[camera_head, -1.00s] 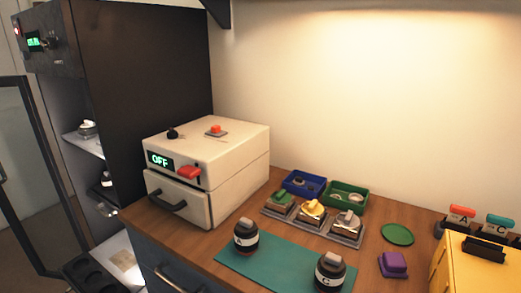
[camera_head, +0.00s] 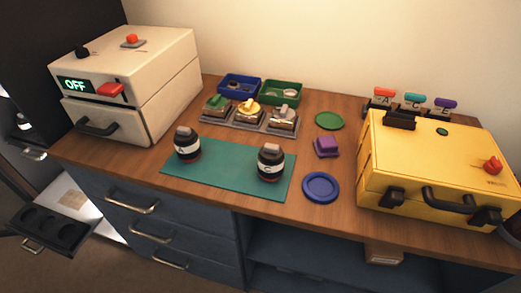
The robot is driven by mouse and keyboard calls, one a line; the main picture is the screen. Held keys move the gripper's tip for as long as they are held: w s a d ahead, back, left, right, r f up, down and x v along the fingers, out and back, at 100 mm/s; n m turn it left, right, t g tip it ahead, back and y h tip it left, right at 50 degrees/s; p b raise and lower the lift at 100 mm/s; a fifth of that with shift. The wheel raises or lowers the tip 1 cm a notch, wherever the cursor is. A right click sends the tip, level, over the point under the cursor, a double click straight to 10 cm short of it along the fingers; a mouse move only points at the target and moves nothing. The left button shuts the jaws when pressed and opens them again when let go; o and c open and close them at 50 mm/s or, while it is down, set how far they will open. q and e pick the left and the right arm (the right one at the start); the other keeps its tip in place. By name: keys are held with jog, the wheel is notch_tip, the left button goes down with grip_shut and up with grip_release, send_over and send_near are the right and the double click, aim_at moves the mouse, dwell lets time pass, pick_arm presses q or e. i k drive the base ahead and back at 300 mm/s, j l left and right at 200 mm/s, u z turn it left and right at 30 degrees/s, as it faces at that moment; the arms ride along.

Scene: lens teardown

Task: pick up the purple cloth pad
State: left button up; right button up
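The purple cloth pad (camera_head: 326,146) appears as a small purple block with a raised top. It sits on the wooden counter, between the green disc (camera_head: 330,121) behind it and the blue round dish (camera_head: 321,187) in front of it. Nothing covers it. Neither of my grippers shows in the head view.
A teal mat (camera_head: 225,172) left of the pad bears two dark lens-like cylinders (camera_head: 187,146). The yellow case (camera_head: 437,165) stands close on the right. A white box (camera_head: 125,85) with an OFF display stands at left. Blue (camera_head: 239,88) and green (camera_head: 284,93) bins are behind.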

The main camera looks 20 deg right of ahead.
aim_at(325, 145)
jog(key=l+z, duration=0.15)
jog(key=z, duration=0.25)
jog(key=l+z, duration=0.15)
jog(key=z, duration=0.25)
